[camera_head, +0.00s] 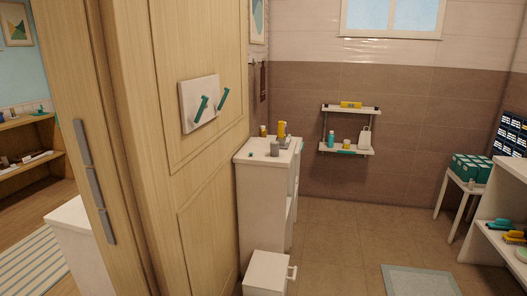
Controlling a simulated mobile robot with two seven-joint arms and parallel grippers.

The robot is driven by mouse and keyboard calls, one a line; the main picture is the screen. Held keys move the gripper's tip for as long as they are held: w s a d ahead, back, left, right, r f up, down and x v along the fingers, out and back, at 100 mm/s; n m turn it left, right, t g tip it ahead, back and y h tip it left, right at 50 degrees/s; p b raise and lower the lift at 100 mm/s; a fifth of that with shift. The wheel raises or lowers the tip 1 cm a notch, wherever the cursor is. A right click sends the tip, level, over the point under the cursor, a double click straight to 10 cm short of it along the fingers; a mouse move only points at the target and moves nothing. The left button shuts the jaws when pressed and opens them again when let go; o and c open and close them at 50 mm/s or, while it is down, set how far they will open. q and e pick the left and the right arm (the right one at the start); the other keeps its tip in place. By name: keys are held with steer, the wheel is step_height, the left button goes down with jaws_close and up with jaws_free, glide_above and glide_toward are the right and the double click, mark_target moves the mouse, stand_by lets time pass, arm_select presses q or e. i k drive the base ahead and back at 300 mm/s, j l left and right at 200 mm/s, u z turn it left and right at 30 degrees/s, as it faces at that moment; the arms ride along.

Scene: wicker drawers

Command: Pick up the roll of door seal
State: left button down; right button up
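I cannot make out a roll of door seal for certain in the head view. Several small items stand on top of the white cabinet (263,195). They include a small grey cylinder (275,149) and a yellow item (281,129). They are too small to identify. Neither of my grippers is in view.
A wooden door (205,115) with a hook board stands close on the left. A small white drawer unit (267,272) stands before the cabinet. A wall shelf (346,151), a stool (458,190) with teal boxes and a bath mat (420,281) lie beyond. Tiled floor is free between.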

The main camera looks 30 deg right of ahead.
mark_target(274, 145)
steer(key=u, duration=1.25)
steer(key=l+u, duration=0.1)
steer(key=l, duration=0.3)
steer(key=k+l+u, duration=0.1)
steer(key=l, duration=0.25)
steer(key=k+l, duration=0.1)
steer(key=l, duration=0.55)
steer(key=k+l, duration=0.1)
steer(key=l, duration=0.6)
steer(key=k+l, duration=0.1)
steer(key=l, duration=0.55)
steer(key=k+l, duration=0.1)
steer(key=l, duration=0.6)
steer(key=k+l, duration=0.1)
steer(key=l, duration=0.55)
steer(key=k+l, duration=0.1)
steer(key=l, duration=0.55)
